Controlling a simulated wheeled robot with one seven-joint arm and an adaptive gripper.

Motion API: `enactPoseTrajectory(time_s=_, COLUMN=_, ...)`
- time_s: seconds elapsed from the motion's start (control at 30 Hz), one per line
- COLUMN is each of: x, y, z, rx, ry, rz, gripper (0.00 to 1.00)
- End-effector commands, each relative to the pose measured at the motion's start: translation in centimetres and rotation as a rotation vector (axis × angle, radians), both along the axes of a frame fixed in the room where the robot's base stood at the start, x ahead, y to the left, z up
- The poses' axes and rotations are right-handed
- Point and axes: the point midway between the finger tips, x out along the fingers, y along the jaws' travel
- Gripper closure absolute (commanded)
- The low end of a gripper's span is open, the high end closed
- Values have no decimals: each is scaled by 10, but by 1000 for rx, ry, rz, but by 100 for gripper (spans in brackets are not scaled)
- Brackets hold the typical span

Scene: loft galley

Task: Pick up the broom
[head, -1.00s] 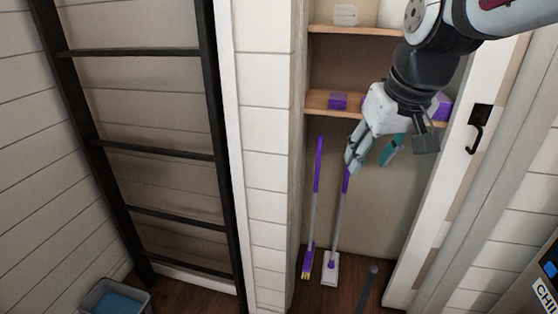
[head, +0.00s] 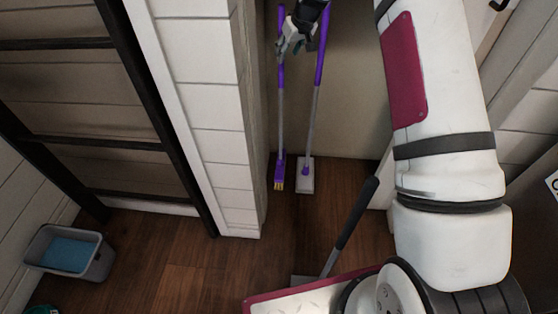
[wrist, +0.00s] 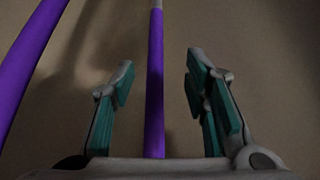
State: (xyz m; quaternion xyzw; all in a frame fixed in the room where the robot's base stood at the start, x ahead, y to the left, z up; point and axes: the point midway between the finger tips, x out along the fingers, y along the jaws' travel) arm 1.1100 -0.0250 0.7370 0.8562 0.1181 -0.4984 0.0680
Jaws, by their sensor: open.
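The broom (head: 281,125) stands upright in the closet, leaning at the back. It has a purple upper handle, a grey shaft and a purple head with yellow bristles on the floor. My gripper (head: 288,46) is at its upper handle in the head view and hides part of it. In the wrist view the broom's purple handle (wrist: 155,95) runs between the two open, teal-padded fingers of my gripper (wrist: 160,78), with a gap on both sides. Whether the handle lies fully within finger depth, I cannot tell.
A flat-headed mop (head: 312,115) with a purple handle stands just right of the broom; its handle (wrist: 30,65) shows left in the wrist view. A dark-handled tool (head: 350,225) stands in front. A white wall edge (head: 205,110), ladder (head: 150,120) and grey bucket (head: 98,265) are left.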

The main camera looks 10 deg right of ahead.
Motion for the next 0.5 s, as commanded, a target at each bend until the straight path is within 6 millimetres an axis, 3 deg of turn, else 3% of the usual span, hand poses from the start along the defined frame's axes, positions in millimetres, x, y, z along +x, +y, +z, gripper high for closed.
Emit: enactPoseTrajectory(time_s=0.5, x=33, y=4, z=-54, rx=-1, ry=-3, rz=3, gripper=58)
